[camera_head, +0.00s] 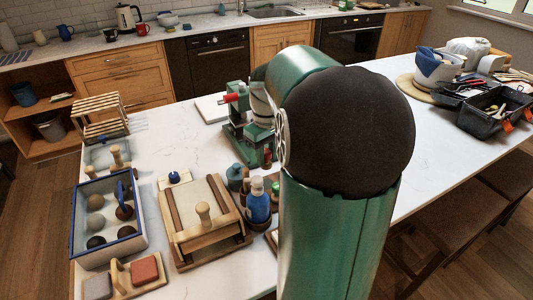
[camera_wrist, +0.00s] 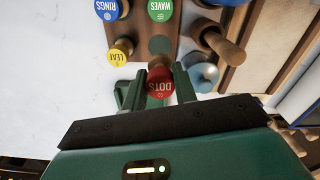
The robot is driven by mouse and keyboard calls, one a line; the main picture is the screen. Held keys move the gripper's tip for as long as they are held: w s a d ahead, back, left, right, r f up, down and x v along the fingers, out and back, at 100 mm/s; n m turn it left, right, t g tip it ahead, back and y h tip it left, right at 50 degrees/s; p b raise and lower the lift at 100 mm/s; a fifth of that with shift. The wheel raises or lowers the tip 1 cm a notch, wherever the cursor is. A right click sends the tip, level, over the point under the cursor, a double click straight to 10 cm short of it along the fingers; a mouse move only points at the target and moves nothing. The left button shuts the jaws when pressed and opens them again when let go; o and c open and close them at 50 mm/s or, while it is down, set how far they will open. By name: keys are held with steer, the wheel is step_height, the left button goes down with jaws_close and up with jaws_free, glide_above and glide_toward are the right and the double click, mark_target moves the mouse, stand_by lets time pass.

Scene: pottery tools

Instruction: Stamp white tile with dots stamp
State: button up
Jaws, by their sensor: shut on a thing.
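In the wrist view, the dots stamp (camera_wrist: 159,83) has a red round top lettered DOTS. My gripper (camera_wrist: 158,86) has its green fingers shut on it, one on each side. The stamp is at the near end of a brown wooden rack (camera_wrist: 142,32); I cannot tell whether it is clear of the rack. Its lower end is hidden. In the head view, a flat white piece (camera_head: 211,108), which may be the white tile, lies on the table beside green metal parts. My arm covers much of the middle there, and I cannot make out my fingertips.
A wooden-handled tool (camera_wrist: 220,45) stands close on the right. In the head view, bottles (camera_head: 257,203), a wooden frame (camera_head: 203,218) and a blue-rimmed box (camera_head: 108,218) crowd the near left.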

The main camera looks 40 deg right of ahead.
mark_target(267, 164)
steer(key=shift+w+f, duration=0.15)
steer(key=shift+w, duration=0.1)
steer(key=shift+s, duration=0.35)
steer(key=shift+f, duration=3.05)
steer(key=shift+f, duration=0.3)
steer(key=o, duration=1)
steer(key=shift+o, duration=0.2)
step_height(267, 164, up, 14)
steer(key=shift+f, duration=0.1)
